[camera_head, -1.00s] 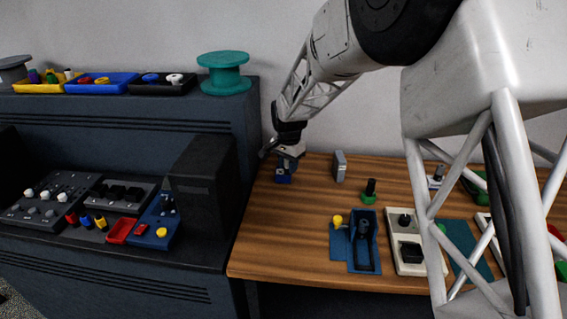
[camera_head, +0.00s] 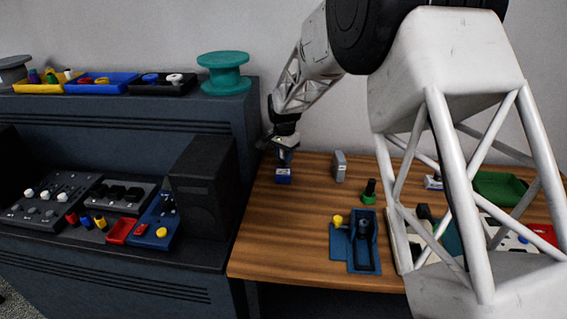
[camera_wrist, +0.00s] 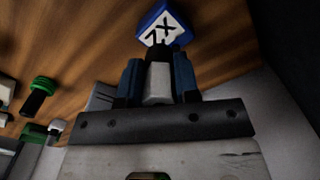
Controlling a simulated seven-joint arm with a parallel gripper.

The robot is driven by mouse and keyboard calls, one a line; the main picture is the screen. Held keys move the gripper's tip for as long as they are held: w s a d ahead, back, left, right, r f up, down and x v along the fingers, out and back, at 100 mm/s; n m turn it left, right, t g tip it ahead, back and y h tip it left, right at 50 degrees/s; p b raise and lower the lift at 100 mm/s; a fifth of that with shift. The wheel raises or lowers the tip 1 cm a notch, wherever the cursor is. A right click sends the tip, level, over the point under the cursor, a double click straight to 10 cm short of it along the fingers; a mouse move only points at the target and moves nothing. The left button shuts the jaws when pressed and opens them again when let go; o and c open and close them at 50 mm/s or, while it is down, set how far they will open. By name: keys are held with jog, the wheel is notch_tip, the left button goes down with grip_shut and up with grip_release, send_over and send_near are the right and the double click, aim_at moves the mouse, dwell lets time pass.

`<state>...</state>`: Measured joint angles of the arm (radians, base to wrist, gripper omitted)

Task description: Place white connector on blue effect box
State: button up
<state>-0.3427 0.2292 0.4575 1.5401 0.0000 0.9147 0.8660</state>
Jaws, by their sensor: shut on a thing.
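The blue effect box (camera_head: 284,178) is a small blue block at the back left of the wooden table. In the wrist view the box (camera_wrist: 176,33) shows a white face with dark marks. My gripper (camera_head: 284,160) is right behind and above the box in the head view. In the wrist view my gripper (camera_wrist: 158,80) has blue fingers shut on the white connector (camera_wrist: 158,92). The connector's black end overlaps the box's edge in that view; I cannot tell whether they touch. In the head view the connector is too small to make out.
A grey box (camera_head: 339,166) and a green-and-black connector (camera_head: 368,192) stand to the right. A blue holder (camera_head: 362,262) with a yellow knob sits at the front. A black speaker-like box (camera_head: 203,185) stands left of the table. A green tray (camera_head: 498,188) lies far right.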

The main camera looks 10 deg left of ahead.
jog(key=shift+w+a, duration=0.15)
jog(key=shift+w, duration=0.25)
jog(key=shift+f, duration=1.8)
jog(key=shift+f, duration=0.1)
jog(key=o, duration=0.9)
jog(key=shift+o, duration=0.2)
notch_tip(320, 180, up, 12)
jog(key=shift+r, duration=0.1)
